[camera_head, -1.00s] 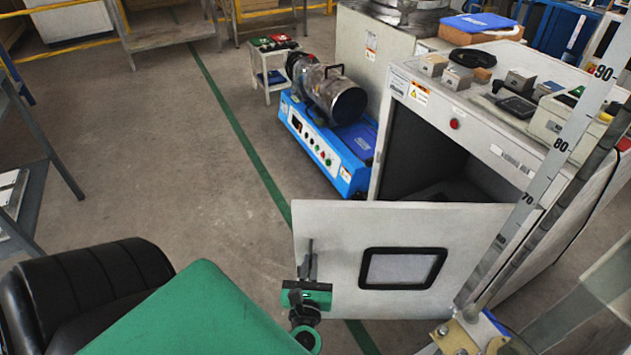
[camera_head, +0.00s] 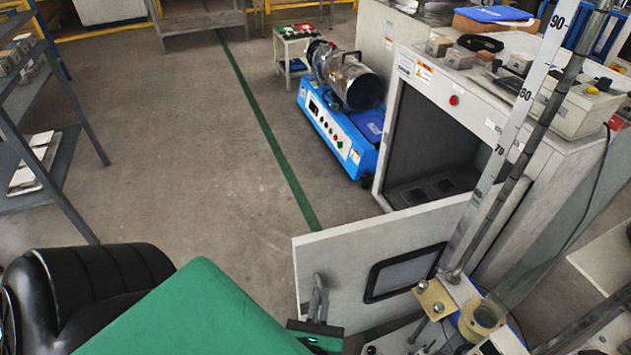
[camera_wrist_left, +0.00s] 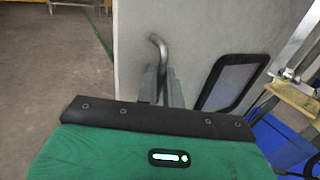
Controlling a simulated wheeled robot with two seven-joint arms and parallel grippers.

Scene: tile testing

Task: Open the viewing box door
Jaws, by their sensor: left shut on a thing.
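The viewing box (camera_head: 400,112) is a light grey cabinet at the right, with a dark interior. Its door (camera_head: 345,252) stands swung well open toward me, with a black-framed window (camera_head: 402,273). My left gripper (camera_head: 318,312) is at the door's free edge, shut on the bent metal handle (camera_head: 319,290). In the left wrist view the handle (camera_wrist_left: 158,48) rises between the fingers (camera_wrist_left: 160,85), close to the door face (camera_wrist_left: 205,45). My right gripper is not in view.
A measuring pole on a stand (camera_head: 500,150) rises close in front of the door's right part. A blue machine with a metal cylinder (camera_head: 340,135) stands left of the box. A grey shelf (camera_head: 75,130) is at far left. The floor between is clear.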

